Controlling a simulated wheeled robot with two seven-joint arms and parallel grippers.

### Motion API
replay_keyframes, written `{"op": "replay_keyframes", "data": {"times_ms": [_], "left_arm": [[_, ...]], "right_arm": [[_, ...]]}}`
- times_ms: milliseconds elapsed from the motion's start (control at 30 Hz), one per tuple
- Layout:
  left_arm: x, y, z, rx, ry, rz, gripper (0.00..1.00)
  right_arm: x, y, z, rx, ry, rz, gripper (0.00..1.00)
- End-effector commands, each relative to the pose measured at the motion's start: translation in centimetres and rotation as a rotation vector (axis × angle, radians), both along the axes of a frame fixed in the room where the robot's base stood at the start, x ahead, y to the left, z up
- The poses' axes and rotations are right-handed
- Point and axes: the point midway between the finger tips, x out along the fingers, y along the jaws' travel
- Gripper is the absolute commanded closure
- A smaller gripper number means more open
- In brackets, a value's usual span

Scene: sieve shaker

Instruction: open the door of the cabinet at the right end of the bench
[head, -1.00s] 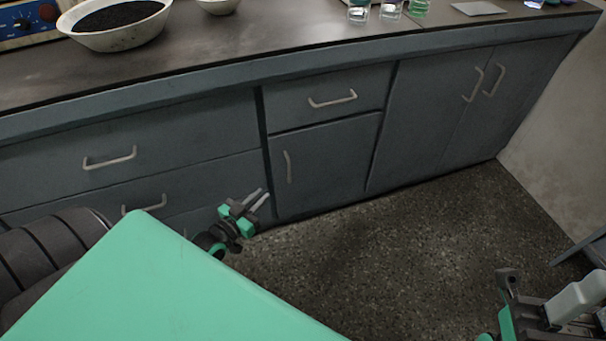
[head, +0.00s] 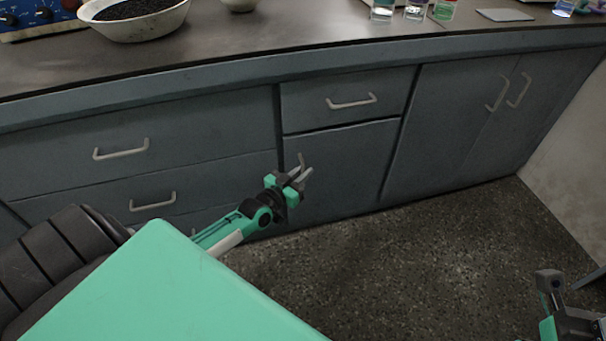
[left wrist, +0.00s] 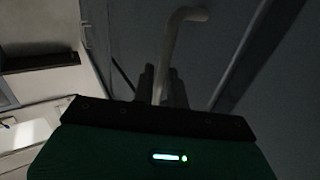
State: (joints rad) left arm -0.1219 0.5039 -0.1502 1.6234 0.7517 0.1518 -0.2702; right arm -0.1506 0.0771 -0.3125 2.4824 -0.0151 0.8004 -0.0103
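The bench front has a single door (head: 345,165) below a drawer, with an upright grey bar handle at its left edge. At the bench's right end are two taller doors (head: 440,120) with paired handles (head: 508,92). My left gripper (head: 303,168) is at the single door's handle and partly hides it. In the left wrist view the handle (left wrist: 183,28) runs down between the two dark fingers (left wrist: 162,88), which look open around it; contact cannot be told. My right gripper (head: 562,305) is partly in view at the lower right, its finger state unclear.
Drawers with bar handles (head: 121,150) are left of the single door. A bowl of dark grains (head: 135,22) and several glass vessels stand on the benchtop (head: 270,42). The speckled floor (head: 400,250) before the doors is clear; a wall (head: 572,150) closes the right side.

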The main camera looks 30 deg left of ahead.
Motion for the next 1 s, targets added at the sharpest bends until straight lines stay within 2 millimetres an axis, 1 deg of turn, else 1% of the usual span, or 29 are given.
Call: {"op": "replay_keyframes", "data": {"times_ms": [100, 333, 400, 433, 633, 767, 933, 967, 1000], "left_arm": [[0.3, 0.0, 0.0, 0.000, 0.000, 0.000, 0.85], [0.3, 0.0, 0.0, 0.000, 0.000, 0.000, 0.85], [0.3, 0.0, 0.0, 0.000, 0.000, 0.000, 0.99], [0.3, 0.0, 0.0, 0.000, 0.000, 0.000, 1.00], [0.3, -0.1, 0.0, 0.000, 0.000, 0.000, 1.00], [0.1, -0.4, 0.1, -0.002, 0.001, 0.000, 1.00], [-0.7, -1.7, 0.3, -0.003, 0.002, 0.000, 1.00], [-0.9, -2.0, 0.4, -0.004, 0.002, 0.000, 1.00], [-1.1, -2.5, 0.4, -0.004, 0.002, 0.000, 1.00]], "right_arm": [[-0.1, 0.0, 0.3, 0.001, -0.013, 0.001, 0.64], [-0.2, 0.0, 0.3, 0.001, -0.013, 0.001, 0.64], [-0.2, 0.0, 0.3, 0.002, -0.012, 0.001, 0.64], [-0.2, 0.0, 0.3, 0.001, -0.011, 0.000, 0.64], [-0.2, 0.0, 0.3, 0.001, -0.009, 0.001, 0.64], [-0.2, 0.0, 0.6, 0.001, -0.010, 0.001, 0.64], [-0.1, 0.0, 1.2, 0.000, 0.005, 0.002, 0.64], [0.0, 0.0, 1.1, -0.002, 0.016, 0.002, 0.64], [0.3, 0.1, 0.4, -0.010, 0.047, 0.001, 0.64]]}}
